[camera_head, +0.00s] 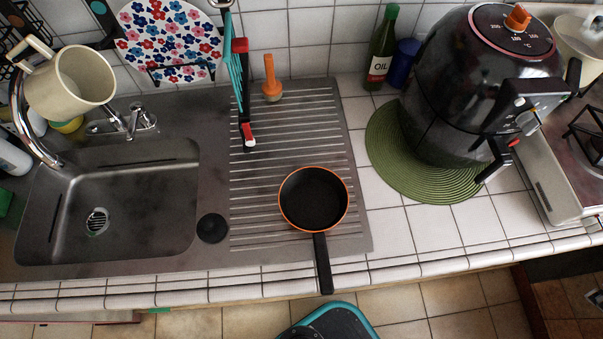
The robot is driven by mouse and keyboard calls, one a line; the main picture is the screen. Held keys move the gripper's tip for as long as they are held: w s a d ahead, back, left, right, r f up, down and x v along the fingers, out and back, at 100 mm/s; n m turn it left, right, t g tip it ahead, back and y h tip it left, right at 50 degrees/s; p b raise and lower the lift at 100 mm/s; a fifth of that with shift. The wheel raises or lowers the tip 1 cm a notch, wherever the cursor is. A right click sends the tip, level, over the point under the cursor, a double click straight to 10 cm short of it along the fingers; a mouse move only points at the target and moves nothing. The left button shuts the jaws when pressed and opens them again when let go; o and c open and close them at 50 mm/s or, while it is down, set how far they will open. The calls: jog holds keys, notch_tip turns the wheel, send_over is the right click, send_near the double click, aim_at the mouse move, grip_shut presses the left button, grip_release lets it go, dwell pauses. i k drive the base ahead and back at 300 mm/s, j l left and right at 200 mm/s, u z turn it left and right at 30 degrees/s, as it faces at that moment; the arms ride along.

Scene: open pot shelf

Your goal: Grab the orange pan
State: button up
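The orange pan (313,201) rests on the ribbed drainboard of the steel sink unit in the camera_head view. It has a black inside, a thin orange rim and a black handle (323,264). The handle points toward the front and reaches over the tiled front edge of the counter. The pan lies open side up, and nothing covers it. I do not see my gripper in this view.
The sink basin (150,205) is left of the pan, with a black round plug (212,228) between them. A black air fryer (475,95) stands on a green mat (390,165) to the right. An oil bottle (382,50) stands behind. Tiles right of the pan are clear.

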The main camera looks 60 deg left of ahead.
aim_at(314, 198)
jog(key=u, duration=2.25)
jog(key=j+z, duration=0.3)
jog(key=z, duration=0.15)
jog(key=k+j+z, duration=0.1)
jog(key=j+z, duration=0.15)
jog(key=z, duration=0.25)
jog(key=k+j+z, duration=0.1)
jog(key=k+j, duration=0.15)
jog(key=j, duration=0.25)
jog(key=k+j+z, duration=0.1)
jog(key=k+j, duration=0.15)
jog(key=j, duration=0.2)
jog(key=k+j+z, duration=0.1)
jog(key=k+j, duration=0.2)
jog(key=j, duration=0.15)
jog(key=k+j+z, duration=0.1)
jog(key=k+j, duration=0.2)
jog(key=j, duration=0.3)
jog(key=i+z, duration=0.05)
